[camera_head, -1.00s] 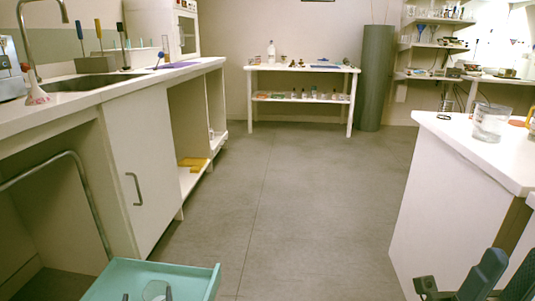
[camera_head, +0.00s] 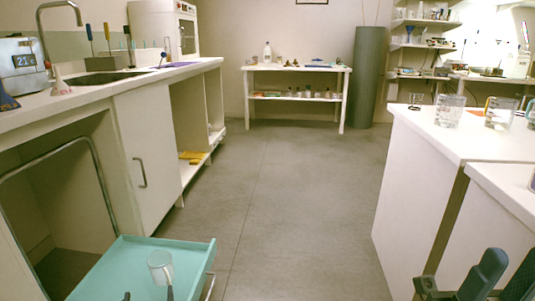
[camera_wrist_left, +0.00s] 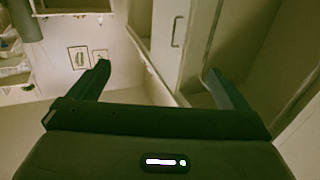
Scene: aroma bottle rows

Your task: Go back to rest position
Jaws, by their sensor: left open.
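My left gripper (camera_head: 148,295) shows at the bottom left of the head view as two dark fingertips, set apart. In the left wrist view, its two fingers (camera_wrist_left: 158,68) are wide apart, with nothing between them. In the head view, the tips overlap the near part of a teal tray (camera_head: 92,284). The gripper's height above the tray is hard to judge.
A white counter with a sink (camera_head: 100,77) and cabinets runs along the left. A white counter (camera_head: 440,138) with glass beakers (camera_head: 449,110) stands at the right. Grey floor (camera_head: 290,200) lies open between them, up to a white shelf table (camera_head: 296,69) and a grey column (camera_head: 369,78).

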